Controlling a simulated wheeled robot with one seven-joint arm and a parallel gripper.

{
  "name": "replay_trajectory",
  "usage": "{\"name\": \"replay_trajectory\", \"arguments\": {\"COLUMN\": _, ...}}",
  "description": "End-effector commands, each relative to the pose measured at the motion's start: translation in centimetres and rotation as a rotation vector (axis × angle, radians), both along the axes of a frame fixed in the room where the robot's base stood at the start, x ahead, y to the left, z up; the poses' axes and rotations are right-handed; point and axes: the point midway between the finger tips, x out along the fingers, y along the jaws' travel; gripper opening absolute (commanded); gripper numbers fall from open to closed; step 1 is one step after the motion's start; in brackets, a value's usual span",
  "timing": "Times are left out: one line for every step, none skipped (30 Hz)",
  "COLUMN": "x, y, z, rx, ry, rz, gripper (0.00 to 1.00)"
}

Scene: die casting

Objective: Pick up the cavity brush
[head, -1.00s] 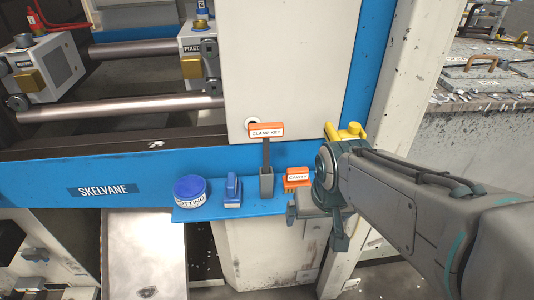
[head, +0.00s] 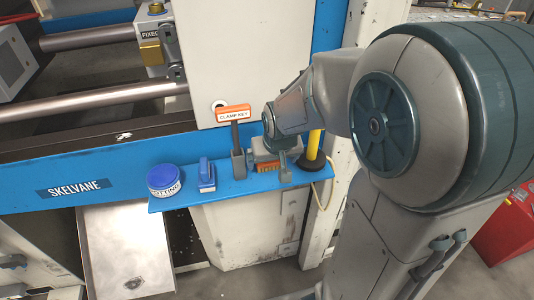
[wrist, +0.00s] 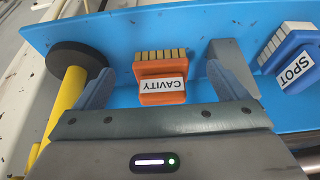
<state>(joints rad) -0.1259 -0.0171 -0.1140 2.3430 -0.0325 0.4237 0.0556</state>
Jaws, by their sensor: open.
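The cavity brush (wrist: 162,84) has an orange body with a white CAVITY label and pale bristles. In the wrist view it sits on the blue shelf, between the two spread fingers of my gripper (wrist: 160,76). Clear gaps show on both sides, so the fingers do not appear to touch it. In the head view my gripper (head: 267,158) is over the right part of the shelf. Only the lower part of the brush (head: 268,168) shows there, the rest hidden by my gripper. My gripper is open and empty.
A yellow-handled tool with a black round head (wrist: 78,62) stands close beside one finger. A grey holder (wrist: 232,66) is close to the other; the orange-topped clamp key (head: 233,113) stands in it. The blue SPOT brush (head: 206,176) and a blue-lidded tub (head: 164,181) are farther left.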

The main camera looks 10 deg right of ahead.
Motion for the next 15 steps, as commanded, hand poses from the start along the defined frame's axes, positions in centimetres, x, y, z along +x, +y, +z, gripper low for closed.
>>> {"name": "replay_trajectory", "arguments": {"x": 0.2, "y": 0.0, "z": 0.0, "rx": 0.0, "ry": 0.0, "rz": 0.0, "gripper": 0.94}}
{"name": "replay_trajectory", "arguments": {"x": 0.3, "y": 0.0, "z": 0.0, "rx": 0.0, "ry": 0.0, "rz": 0.0, "gripper": 0.94}}
{"name": "replay_trajectory", "arguments": {"x": 0.4, "y": 0.0, "z": 0.0, "rx": 0.0, "ry": 0.0, "rz": 0.0, "gripper": 0.94}}
{"name": "replay_trajectory", "arguments": {"x": 0.6, "y": 0.0, "z": 0.0, "rx": 0.0, "ry": 0.0, "rz": 0.0, "gripper": 0.94}}
{"name": "replay_trajectory", "arguments": {"x": 0.8, "y": 0.0, "z": 0.0, "rx": 0.0, "ry": 0.0, "rz": -0.001, "gripper": 0.94}}
{"name": "replay_trajectory", "arguments": {"x": 1.3, "y": 0.0, "z": 0.0, "rx": 0.0, "ry": 0.001, "rz": -0.001, "gripper": 0.94}}
{"name": "replay_trajectory", "arguments": {"x": 1.6, "y": 0.0, "z": 0.0, "rx": 0.001, "ry": 0.001, "rz": -0.002, "gripper": 0.94}}
{"name": "replay_trajectory", "arguments": {"x": 2.1, "y": 0.0, "z": 0.1, "rx": 0.001, "ry": 0.001, "rz": -0.002, "gripper": 0.94}}
{"name": "replay_trajectory", "arguments": {"x": 2.7, "y": -0.1, "z": 0.1, "rx": 0.001, "ry": 0.001, "rz": -0.002, "gripper": 0.94}}
{"name": "replay_trajectory", "arguments": {"x": 3.2, "y": -0.1, "z": 0.1, "rx": -0.001, "ry": 0.002, "rz": -0.001, "gripper": 0.94}}
{"name": "replay_trajectory", "arguments": {"x": 3.7, "y": -0.1, "z": 0.1, "rx": -0.001, "ry": 0.001, "rz": 0.0, "gripper": 0.94}}
{"name": "replay_trajectory", "arguments": {"x": 4.3, "y": -0.1, "z": 0.0, "rx": -0.001, "ry": 0.002, "rz": -0.001, "gripper": 0.94}}
{"name": "replay_trajectory", "arguments": {"x": 4.5, "y": -0.1, "z": -0.4, "rx": 0.0, "ry": 0.003, "rz": -0.001, "gripper": 0.94}}
{"name": "replay_trajectory", "arguments": {"x": 4.6, "y": -0.1, "z": -1.0, "rx": 0.001, "ry": 0.004, "rz": -0.002, "gripper": 0.94}}
{"name": "replay_trajectory", "arguments": {"x": 4.8, "y": -0.1, "z": -1.5, "rx": 0.001, "ry": 0.004, "rz": -0.002, "gripper": 0.94}}
